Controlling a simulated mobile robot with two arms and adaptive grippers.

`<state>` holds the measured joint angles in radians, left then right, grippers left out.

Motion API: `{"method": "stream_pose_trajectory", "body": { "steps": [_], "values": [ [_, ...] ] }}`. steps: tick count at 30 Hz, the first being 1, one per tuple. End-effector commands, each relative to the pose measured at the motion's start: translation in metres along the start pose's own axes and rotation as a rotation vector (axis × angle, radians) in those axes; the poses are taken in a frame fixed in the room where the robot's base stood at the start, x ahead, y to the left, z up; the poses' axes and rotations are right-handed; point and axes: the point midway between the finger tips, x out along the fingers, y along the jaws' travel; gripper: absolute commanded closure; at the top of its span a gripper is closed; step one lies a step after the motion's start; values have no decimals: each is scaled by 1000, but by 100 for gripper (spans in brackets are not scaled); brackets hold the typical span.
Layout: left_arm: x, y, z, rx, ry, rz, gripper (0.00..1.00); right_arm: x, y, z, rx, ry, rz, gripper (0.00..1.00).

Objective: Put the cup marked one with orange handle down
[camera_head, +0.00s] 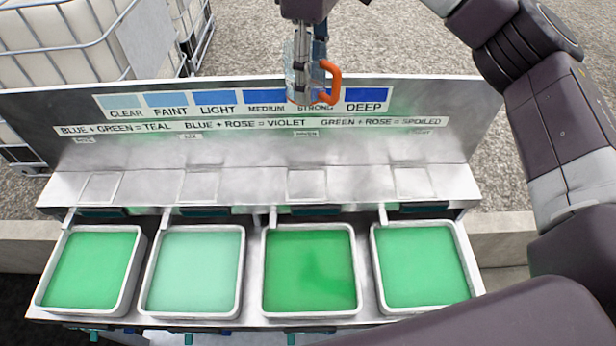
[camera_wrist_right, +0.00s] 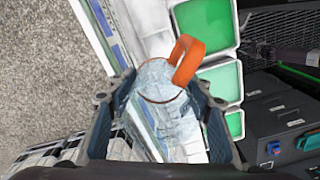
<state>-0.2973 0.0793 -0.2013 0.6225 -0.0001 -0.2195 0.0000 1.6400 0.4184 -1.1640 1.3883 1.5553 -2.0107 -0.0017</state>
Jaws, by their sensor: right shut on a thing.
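The clear cup with the orange handle (camera_head: 329,83) is held up in front of the back panel, over the STRONG patch. It also shows in the right wrist view, where the clear cup (camera_wrist_right: 165,108) sits between the fingers with its orange handle pointing away. I cannot read a mark on it. My right gripper (camera_head: 303,62) comes down from the top and is shut on the cup, clear of the shelf below. In the right wrist view, the fingers of my right gripper (camera_wrist_right: 160,110) lie on both sides of the cup. My left gripper is not in view.
Several white trays of green liquid (camera_head: 92,270) stand in a row at the front, one paler. A metal shelf (camera_head: 245,186) with square marked spots runs behind them. The back panel (camera_head: 60,105) has blue shade labels. Caged white tanks (camera_head: 60,40) stand at the back left.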

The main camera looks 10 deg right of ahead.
Motion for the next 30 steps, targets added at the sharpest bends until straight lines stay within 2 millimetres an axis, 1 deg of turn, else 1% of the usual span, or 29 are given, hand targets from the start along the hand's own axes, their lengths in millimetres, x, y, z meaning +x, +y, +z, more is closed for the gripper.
{"method": "stream_pose_trajectory", "body": {
  "steps": [1, 11, 18, 20, 22, 24, 27, 30],
  "values": [
    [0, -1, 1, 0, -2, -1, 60, 11, -1, 0, -3, -4, -5, 77],
    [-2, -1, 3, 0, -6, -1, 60, 84, -2, 1, -1, -2, -6, 77],
    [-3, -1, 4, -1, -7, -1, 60, 138, -3, 1, 1, -2, -8, 77],
    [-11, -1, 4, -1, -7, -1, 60, 150, -1, 2, 3, -5, -5, 77],
    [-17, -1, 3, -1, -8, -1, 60, 168, -1, 2, 2, -5, -3, 77],
    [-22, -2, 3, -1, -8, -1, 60, 186, -1, 2, 2, -5, -3, 77],
    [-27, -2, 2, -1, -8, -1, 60, 208, -1, 2, 2, -3, -2, 77],
    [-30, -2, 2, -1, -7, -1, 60, 222, 0, 1, 2, -2, -1, 77]
  ]
}}
